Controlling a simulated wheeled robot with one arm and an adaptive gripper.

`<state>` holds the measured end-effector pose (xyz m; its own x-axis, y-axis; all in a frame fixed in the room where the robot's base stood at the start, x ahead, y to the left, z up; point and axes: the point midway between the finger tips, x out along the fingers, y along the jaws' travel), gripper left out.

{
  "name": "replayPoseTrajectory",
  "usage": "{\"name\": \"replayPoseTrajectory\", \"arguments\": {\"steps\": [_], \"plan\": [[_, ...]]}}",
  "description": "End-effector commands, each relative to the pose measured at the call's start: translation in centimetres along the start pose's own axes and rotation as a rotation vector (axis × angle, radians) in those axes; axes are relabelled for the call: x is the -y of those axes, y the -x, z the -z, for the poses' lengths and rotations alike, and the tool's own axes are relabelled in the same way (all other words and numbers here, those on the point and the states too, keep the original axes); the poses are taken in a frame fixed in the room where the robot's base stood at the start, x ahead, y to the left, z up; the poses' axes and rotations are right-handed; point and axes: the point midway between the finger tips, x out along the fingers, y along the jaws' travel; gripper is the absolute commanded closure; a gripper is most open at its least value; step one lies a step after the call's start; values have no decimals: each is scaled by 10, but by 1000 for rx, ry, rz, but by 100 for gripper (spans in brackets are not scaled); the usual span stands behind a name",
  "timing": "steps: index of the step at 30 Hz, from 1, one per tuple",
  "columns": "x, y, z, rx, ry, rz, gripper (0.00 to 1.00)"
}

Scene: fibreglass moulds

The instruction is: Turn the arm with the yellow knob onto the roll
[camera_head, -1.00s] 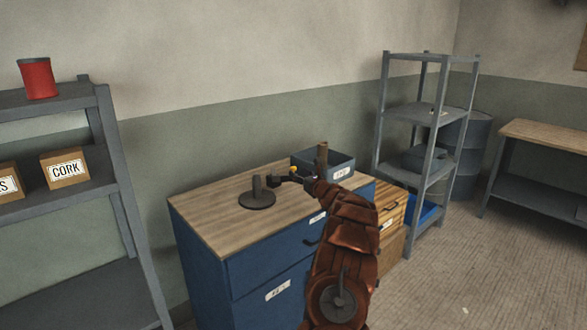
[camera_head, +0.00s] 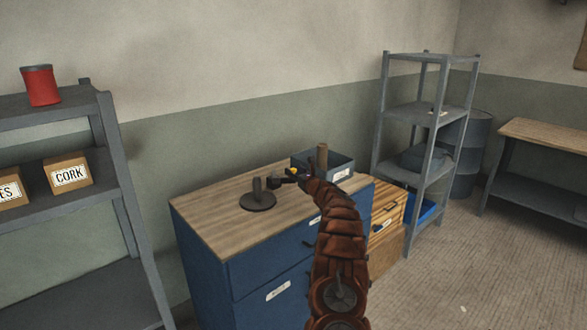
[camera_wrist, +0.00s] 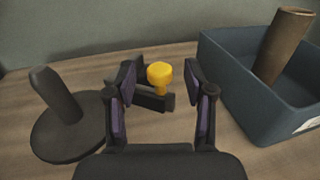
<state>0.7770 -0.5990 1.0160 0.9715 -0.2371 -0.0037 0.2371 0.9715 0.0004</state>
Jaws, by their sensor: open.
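The yellow knob (camera_wrist: 160,74) sits on a short dark arm (camera_wrist: 154,100) low over the wooden top. In the wrist view it shows between the two fingers of my gripper (camera_wrist: 160,82), which are open on either side of it. I see no clear contact. In the head view the knob (camera_head: 292,170) is at the tip of my gripper (camera_head: 296,176). A dark round base with an upright post (camera_wrist: 62,120) stands left of the knob. A brown tube, perhaps the roll (camera_wrist: 283,45), leans in a blue-grey bin (camera_wrist: 245,88) on the right.
The bin and base stand on a blue cabinet with a wooden top (camera_head: 215,213). The front left of the top is clear.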

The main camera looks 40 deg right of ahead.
Motion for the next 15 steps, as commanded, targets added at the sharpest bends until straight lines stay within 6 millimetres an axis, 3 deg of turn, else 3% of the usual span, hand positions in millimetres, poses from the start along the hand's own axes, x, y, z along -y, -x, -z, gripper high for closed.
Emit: {"name": "replayPoseTrajectory", "arguments": {"steps": [15], "plan": [[0,-18,-2,2,2,0,47]]}}
